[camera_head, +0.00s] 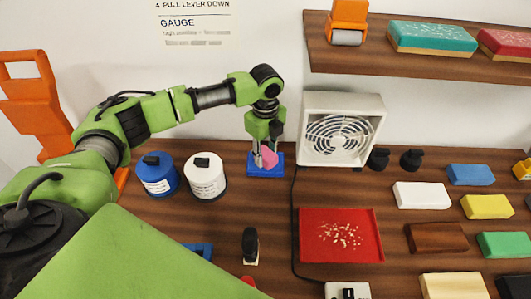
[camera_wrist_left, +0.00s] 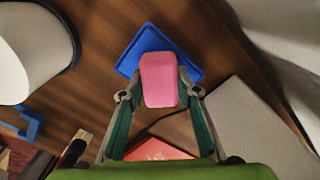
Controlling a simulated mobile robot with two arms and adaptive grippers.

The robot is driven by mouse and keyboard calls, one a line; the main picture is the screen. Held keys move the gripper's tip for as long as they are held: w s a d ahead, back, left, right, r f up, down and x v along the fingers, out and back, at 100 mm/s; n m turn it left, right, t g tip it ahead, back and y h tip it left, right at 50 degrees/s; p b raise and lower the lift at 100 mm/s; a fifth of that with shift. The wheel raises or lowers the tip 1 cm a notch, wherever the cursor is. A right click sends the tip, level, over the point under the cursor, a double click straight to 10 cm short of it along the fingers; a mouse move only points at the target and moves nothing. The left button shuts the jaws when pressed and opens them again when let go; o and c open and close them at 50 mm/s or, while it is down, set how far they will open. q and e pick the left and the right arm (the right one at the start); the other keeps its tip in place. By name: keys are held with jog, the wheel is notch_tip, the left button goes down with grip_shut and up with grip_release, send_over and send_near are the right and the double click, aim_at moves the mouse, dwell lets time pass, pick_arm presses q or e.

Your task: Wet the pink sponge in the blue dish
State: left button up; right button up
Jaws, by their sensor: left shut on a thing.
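The pink sponge (camera_head: 269,156) is held between the fingertips of my left gripper (camera_head: 264,151). In the left wrist view the same pink sponge (camera_wrist_left: 159,80) sits between the two fingers, one on each side. The blue dish (camera_head: 265,172) lies on the wooden counter, left of the fan. The sponge is over the dish in the head view and overlaps it in the left wrist view (camera_wrist_left: 140,42). I cannot tell whether the sponge touches the dish. My right gripper is not in view.
A blue tub (camera_head: 157,178) and a white tub (camera_head: 207,180) stand left of the dish. A grey fan (camera_head: 340,130) stands close on its right. A red tray (camera_head: 340,250) with crumbs lies in front. Several coloured blocks fill the right side.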

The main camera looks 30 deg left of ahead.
aim_at(266, 153)
pick_arm(q)
jog(key=shift+s+f+p, duration=0.1)
jog(key=shift+f+p, duration=0.05)
jog(key=shift+p, duration=0.2)
dwell(1.3)
notch_tip(266, 153, up, 7)
jog(key=p, duration=0.8)
dwell(0.4)
dwell(0.4)
